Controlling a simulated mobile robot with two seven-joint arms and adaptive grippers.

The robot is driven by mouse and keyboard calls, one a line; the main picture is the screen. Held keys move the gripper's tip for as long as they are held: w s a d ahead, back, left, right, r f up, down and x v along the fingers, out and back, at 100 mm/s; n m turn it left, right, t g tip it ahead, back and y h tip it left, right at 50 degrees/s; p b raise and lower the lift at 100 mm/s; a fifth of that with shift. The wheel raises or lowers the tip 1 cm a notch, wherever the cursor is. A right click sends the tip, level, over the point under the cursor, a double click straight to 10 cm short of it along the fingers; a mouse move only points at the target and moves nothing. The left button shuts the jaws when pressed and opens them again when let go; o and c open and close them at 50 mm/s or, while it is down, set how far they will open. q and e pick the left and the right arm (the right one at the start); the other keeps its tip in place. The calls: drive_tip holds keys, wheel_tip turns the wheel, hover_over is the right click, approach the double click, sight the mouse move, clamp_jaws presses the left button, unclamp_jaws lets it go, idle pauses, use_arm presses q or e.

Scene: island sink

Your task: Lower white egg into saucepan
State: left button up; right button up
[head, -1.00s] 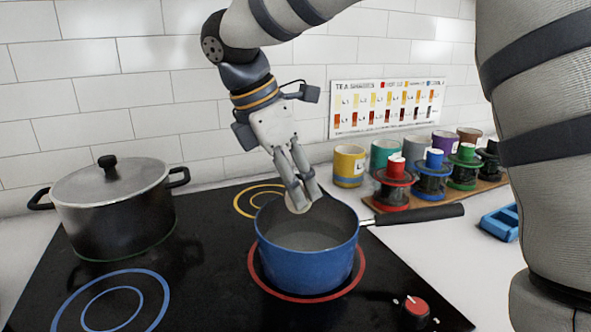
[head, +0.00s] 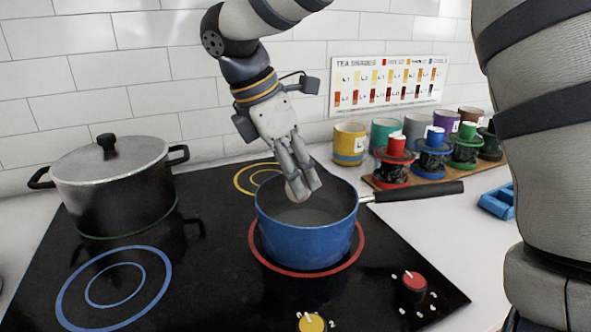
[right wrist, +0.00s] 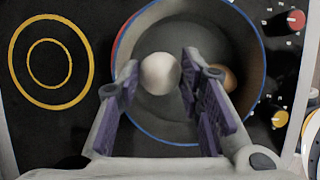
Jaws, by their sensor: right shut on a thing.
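The blue saucepan (head: 306,243) stands on the red-ringed burner, its black handle (head: 418,192) pointing right. My right gripper (head: 305,187) points down into the pan's mouth, its fingertips at about rim level toward the back left. It is shut on the white egg (head: 296,190), which shows between the fingers in the right wrist view (right wrist: 160,73), over the grey pan inside. A brown egg (right wrist: 227,77) lies in the pan, partly hidden behind one finger in that view. My left gripper is not in view.
A lidded black pot (head: 115,195) stands on the left of the black cooktop (head: 200,290). Red (head: 413,283) and yellow (head: 312,322) knobs are at the front. Several coloured cups (head: 350,143) and spool-like holders (head: 394,165) stand behind the handle. A blue object (head: 497,201) lies at right.

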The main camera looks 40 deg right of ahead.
drive_tip(key=o, duration=0.8)
drive_tip(key=shift+c, duration=0.2)
drive_tip(key=v, duration=1.2)
